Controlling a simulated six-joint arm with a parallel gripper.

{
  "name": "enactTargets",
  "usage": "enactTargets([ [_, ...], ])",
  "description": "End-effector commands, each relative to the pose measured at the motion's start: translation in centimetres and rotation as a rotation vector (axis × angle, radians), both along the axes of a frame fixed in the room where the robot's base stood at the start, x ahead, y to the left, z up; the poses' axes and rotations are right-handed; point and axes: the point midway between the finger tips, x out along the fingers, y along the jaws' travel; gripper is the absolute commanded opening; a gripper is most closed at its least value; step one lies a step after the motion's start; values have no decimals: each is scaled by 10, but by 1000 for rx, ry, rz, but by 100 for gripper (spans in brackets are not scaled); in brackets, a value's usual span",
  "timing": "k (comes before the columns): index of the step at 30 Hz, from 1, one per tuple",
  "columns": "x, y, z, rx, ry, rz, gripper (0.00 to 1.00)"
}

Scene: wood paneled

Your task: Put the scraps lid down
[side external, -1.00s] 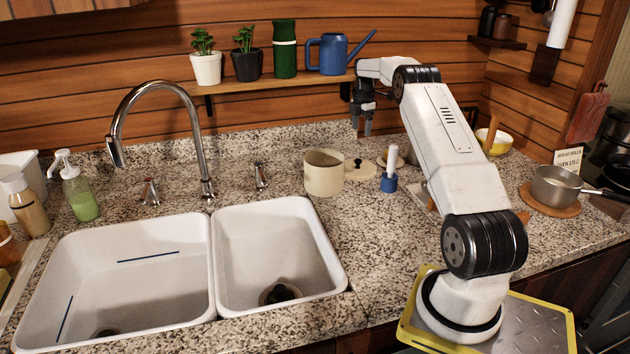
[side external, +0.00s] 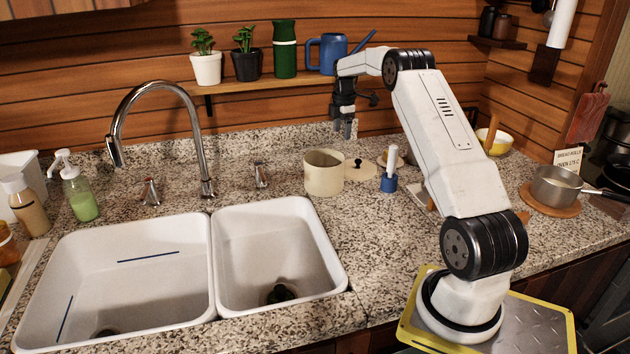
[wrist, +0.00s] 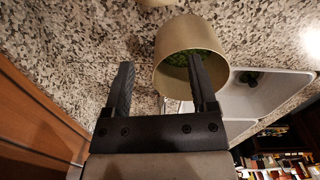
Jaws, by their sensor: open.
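The cream scraps crock (side external: 324,173) stands upright and open on the granite counter, right of the sink. The cream lid (side external: 360,173), with a dark knob, lies beside the crock's right side, partly hidden by it. My gripper (side external: 343,132) hangs fingers down above and behind the crock and lid, apart from both, open and empty. In the wrist view my gripper (wrist: 160,80) has its two dark fingers spread. The crock (wrist: 185,38) shows beyond them with green scraps (wrist: 178,59) inside, one finger overlapping its mouth.
The shelf (side external: 270,85) with plant pots, a green canister and a blue watering can (side external: 326,52) is close to my gripper. A blue holder (side external: 389,183) with a white upright piece stands right of the lid. The double sink (side external: 275,250) lies left; front counter is clear.

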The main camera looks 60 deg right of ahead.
Motion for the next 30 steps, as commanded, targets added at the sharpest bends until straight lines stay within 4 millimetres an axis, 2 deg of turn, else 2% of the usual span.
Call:
enactTargets([
  [1, 9, 17, 2, -3, -5, -20, 74],
  [6, 29, 73, 3, -13, -27, -122, 74],
  [15, 40, 176, 2, -14, -74, -303, 74],
  [23, 23, 263, -3, 2, -117, -460, 74],
  [30, -11, 336, -12, 31, -154, -605, 74],
])
